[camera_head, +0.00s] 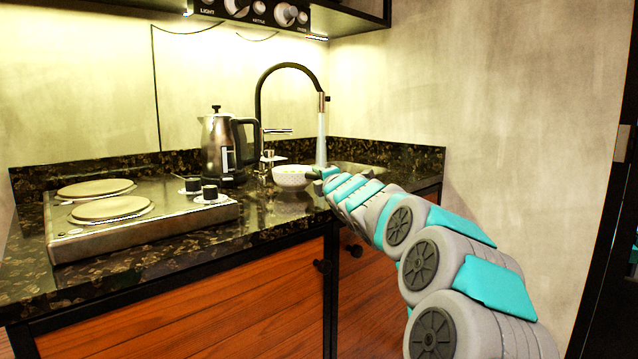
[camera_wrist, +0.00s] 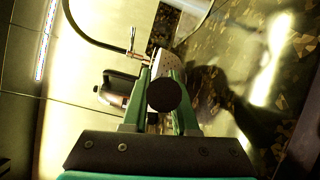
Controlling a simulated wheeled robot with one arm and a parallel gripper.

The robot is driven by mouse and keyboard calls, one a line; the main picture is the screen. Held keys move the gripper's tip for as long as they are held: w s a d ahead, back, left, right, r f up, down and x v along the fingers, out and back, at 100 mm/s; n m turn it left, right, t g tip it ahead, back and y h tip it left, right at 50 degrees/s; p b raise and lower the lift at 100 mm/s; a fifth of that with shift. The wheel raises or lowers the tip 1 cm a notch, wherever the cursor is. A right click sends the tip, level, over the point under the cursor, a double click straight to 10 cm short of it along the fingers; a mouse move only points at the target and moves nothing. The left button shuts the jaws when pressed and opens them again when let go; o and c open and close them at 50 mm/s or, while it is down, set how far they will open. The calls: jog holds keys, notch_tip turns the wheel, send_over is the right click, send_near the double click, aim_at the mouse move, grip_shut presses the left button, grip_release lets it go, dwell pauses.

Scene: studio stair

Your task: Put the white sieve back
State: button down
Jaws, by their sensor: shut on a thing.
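The white sieve (camera_head: 291,178) is a bowl shape at the back of the dark counter, left of the sink. My gripper (camera_head: 318,173) is at its right side. In the wrist view, my two green fingers (camera_wrist: 165,80) are shut around a dark round part, seemingly the sieve's handle (camera_wrist: 163,96). The sieve's pale, dotted side (camera_wrist: 157,68) shows beyond it, partly hidden by the fingers. I cannot tell whether the sieve touches the counter.
A black tap (camera_head: 259,95) arches over the sink (camera_head: 355,168), with a pale stream below its spout (camera_head: 321,140). A steel kettle (camera_head: 218,150) stands left of the sieve. A two-plate hob (camera_head: 140,225) fills the left counter. The counter front (camera_head: 270,215) is clear.

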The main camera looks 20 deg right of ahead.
jog(key=shift+r, duration=0.15)
jog(key=shift+f, duration=0.25)
jog(key=c, duration=0.7)
grip_release()
jog(key=shift+r, duration=0.2)
jog(key=s+b, duration=0.1)
jog(key=s, duration=0.3)
jog(key=s+b, duration=0.1)
jog(key=s, duration=0.3)
jog(key=s+a, duration=0.1)
jog(key=s, duration=0.3)
jog(key=shift+a+b, duration=0.1)
jog(key=shift+b, duration=0.3)
